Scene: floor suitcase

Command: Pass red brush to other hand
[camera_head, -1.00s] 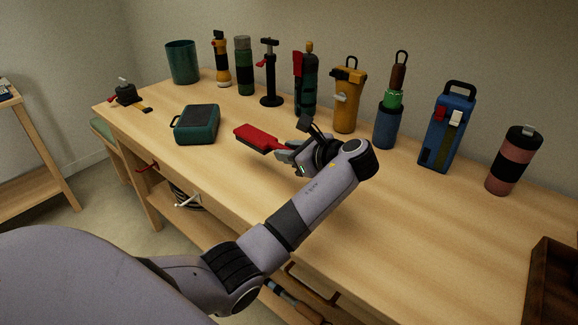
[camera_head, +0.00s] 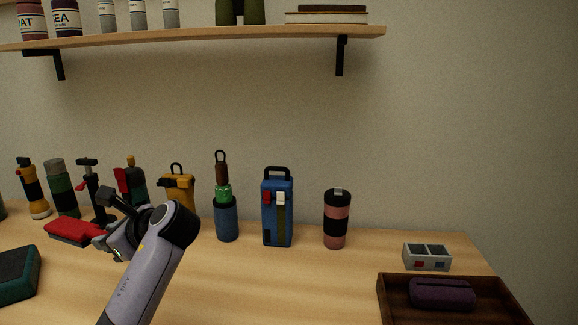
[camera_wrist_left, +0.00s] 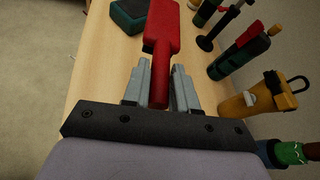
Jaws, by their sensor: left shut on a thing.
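The red brush (camera_head: 72,231) is held by my left gripper (camera_head: 106,240) above the left part of the bench. In the left wrist view the red brush (camera_wrist_left: 162,40) points away from me, with its handle between the two grey fingers of my left gripper (camera_wrist_left: 157,90). The fingers are closed about the handle. The brush's bristles are mostly hidden. My right gripper is not in any view.
The bench (camera_head: 290,290) has a row of bottles and tools along the wall, with a blue case (camera_head: 277,210) and a pink-black tumbler (camera_head: 337,220). A dark wooden tray (camera_head: 400,305) holds a purple case (camera_head: 441,293). A shelf (camera_head: 200,36) hangs above. The bench's middle is clear.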

